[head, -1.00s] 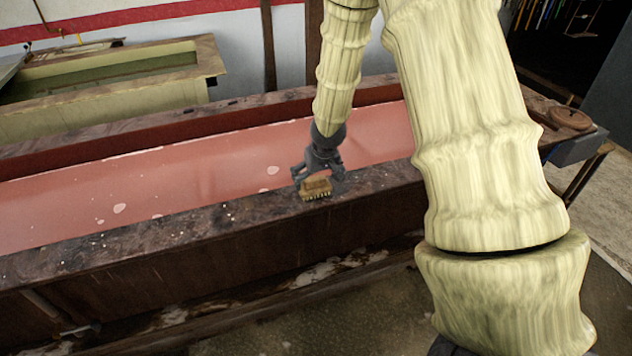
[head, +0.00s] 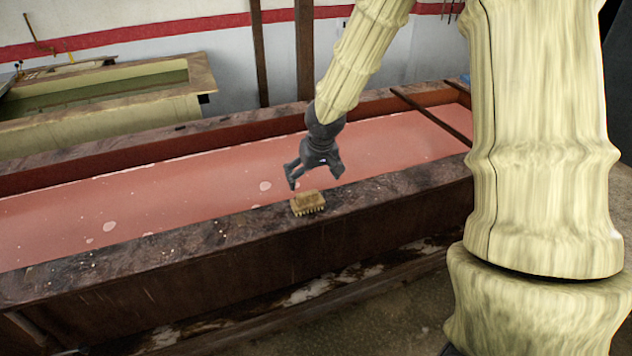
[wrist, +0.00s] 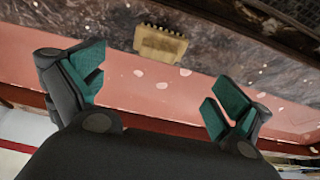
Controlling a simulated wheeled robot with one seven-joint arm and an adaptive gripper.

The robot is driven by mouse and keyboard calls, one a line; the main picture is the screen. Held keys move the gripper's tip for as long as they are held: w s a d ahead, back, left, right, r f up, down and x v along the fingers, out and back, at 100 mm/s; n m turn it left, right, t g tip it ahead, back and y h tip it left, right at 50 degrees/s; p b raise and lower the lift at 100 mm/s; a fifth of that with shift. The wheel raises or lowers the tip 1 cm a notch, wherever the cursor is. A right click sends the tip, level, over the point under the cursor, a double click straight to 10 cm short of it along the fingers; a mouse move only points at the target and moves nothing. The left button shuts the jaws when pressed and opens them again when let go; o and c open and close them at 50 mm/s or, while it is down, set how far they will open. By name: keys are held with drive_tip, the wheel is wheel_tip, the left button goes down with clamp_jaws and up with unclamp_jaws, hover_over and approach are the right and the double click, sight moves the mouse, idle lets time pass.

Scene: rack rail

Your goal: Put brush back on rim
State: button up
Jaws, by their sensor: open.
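The brush (head: 308,203), a small tan block with bristles along its edge, lies on the near rim (head: 215,232) of the long vat in the head view. My gripper (head: 313,178) is open and empty, a little above and behind the brush, over the inner edge of the rim. In the wrist view the brush (wrist: 160,43) rests on the dark, stained rim (wrist: 225,55), beyond the two green-padded fingers (wrist: 155,88). The fingers are wide apart and do not touch it.
The vat holds pink liquid (head: 130,195) with pale spots floating on it. A bar (head: 432,115) crosses the vat at the right. A second vat with green liquid (head: 100,95) stands at the back left. The rim to the left of the brush is clear apart from small pale flecks.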

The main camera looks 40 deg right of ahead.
drive_tip(key=s+a+f+g+y, duration=0.1)
drive_tip(key=s+a+f, duration=0.4)
drive_tip(key=f, duration=0.3)
drive_tip(key=s+a+f+n+y, duration=0.1)
drive_tip(key=s+a+f, duration=0.35)
drive_tip(key=f, duration=0.25)
drive_tip(key=s+a+f+g, duration=0.1)
drive_tip(key=s+a+f, duration=0.35)
drive_tip(key=f, duration=0.35)
drive_tip(key=s+a+f+g, duration=0.1)
drive_tip(key=s+a+f, duration=0.1)
drive_tip(key=s+f, duration=0.4)
drive_tip(key=s+a+f+n+h, duration=0.1)
drive_tip(key=s+a+f, duration=0.2)
drive_tip(key=s, duration=1.2)
wheel_tip(320, 180, down, 3)
drive_tip(key=shift+f+g, duration=0.2)
drive_tip(key=shift+g, duration=0.2)
